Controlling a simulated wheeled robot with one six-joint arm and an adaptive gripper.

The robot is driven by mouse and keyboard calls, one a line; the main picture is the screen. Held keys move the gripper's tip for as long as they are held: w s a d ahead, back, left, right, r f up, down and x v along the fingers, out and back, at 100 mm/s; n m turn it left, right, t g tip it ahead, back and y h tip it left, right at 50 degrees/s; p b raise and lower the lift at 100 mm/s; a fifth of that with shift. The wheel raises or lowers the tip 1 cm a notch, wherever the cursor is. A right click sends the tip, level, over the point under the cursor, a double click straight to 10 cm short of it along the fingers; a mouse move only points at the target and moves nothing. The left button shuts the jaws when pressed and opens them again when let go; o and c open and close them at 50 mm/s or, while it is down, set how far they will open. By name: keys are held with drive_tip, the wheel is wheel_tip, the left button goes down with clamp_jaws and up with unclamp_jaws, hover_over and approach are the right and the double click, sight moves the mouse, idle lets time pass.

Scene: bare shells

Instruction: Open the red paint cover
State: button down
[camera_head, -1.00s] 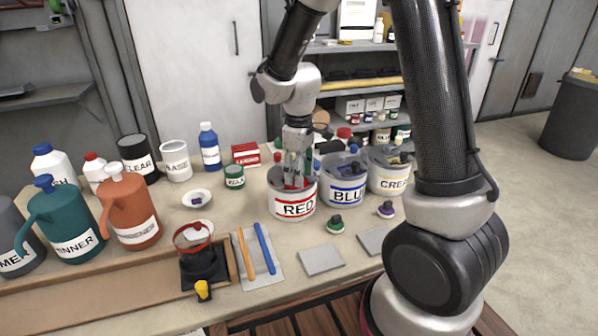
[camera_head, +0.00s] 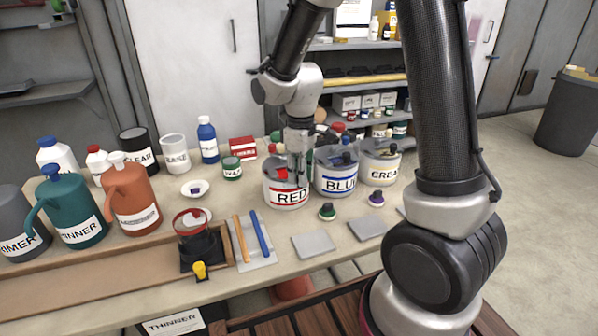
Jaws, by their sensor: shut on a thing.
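The red paint pot (camera_head: 288,198) is a grey tub with a white "RED" label, standing on the bench in the middle of the head view. The red paint cover (camera_head: 283,174) shows as a red patch at the top of this pot. My gripper (camera_head: 298,178) points down at the pot's top and is shut on the red paint cover. The fingers hide part of the cover, so I cannot tell whether it is still seated or lifted.
The blue pot (camera_head: 336,181) and cream pot (camera_head: 380,171) stand close on the right. A green-based knob (camera_head: 327,212) and a purple one (camera_head: 376,199) lie in front. Jugs, including an orange one (camera_head: 131,200), fill the left. Grey pads (camera_head: 313,244) lie near the front edge.

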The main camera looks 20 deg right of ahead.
drive_tip(key=c, duration=1.3)
unclamp_jaws()
drive_tip(key=shift+o, duration=0.2)
wheel_tip(320, 180, up, 12)
drive_tip(key=s+d+r+m+t, duration=0.1)
drive_tip(key=s+d+r+m, duration=0.1)
drive_tip(key=s, duration=0.4)
drive_tip(key=s+d+r+m+t, duration=0.2)
drive_tip(key=s+d+m, duration=0.2)
drive_tip(key=s+d, duration=0.2)
drive_tip(key=s+d+r+m+t, duration=0.1)
drive_tip(key=s+d+r+m, duration=0.1)
drive_tip(key=s, duration=0.6)
drive_tip(key=shift+d+r+m, duration=0.4)
drive_tip(key=shift+d+m, duration=0.1)
drive_tip(key=shift+d, duration=0.55)
